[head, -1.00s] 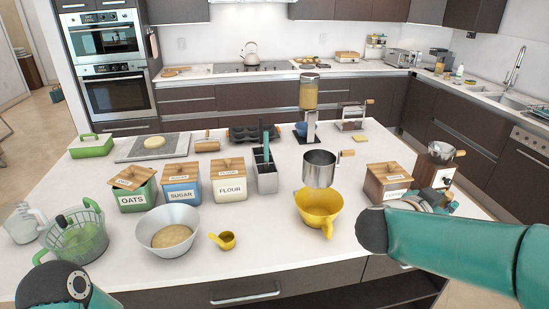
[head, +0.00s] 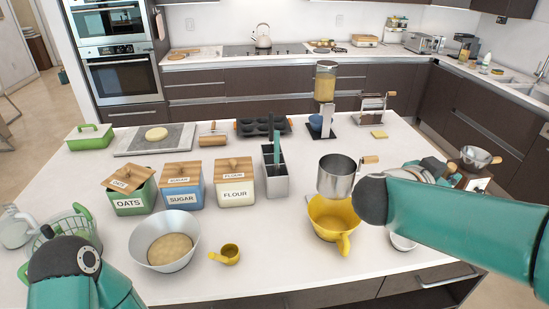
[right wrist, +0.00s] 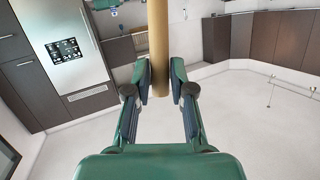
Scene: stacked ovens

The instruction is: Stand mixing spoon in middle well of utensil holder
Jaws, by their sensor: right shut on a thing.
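The utensil holder (head: 276,184) is a grey metal box in the middle of the island in the head view. A teal-handled utensil (head: 276,148) stands in it; I cannot tell in which well. My right gripper (right wrist: 160,92) is shut on a round wooden handle (right wrist: 158,40) in the right wrist view, likely the mixing spoon's. The handle runs up out of that picture and its other end is not seen. In the head view my right arm mostly hides this gripper, to the right of the holder and apart from it.
The flour canister (head: 235,190) stands close left of the holder. To its right are a metal sifter (head: 336,177) and a yellow jug (head: 330,215). A dispenser (head: 325,85) and muffin tin (head: 262,124) stand behind. Bare counter lies in front of the holder.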

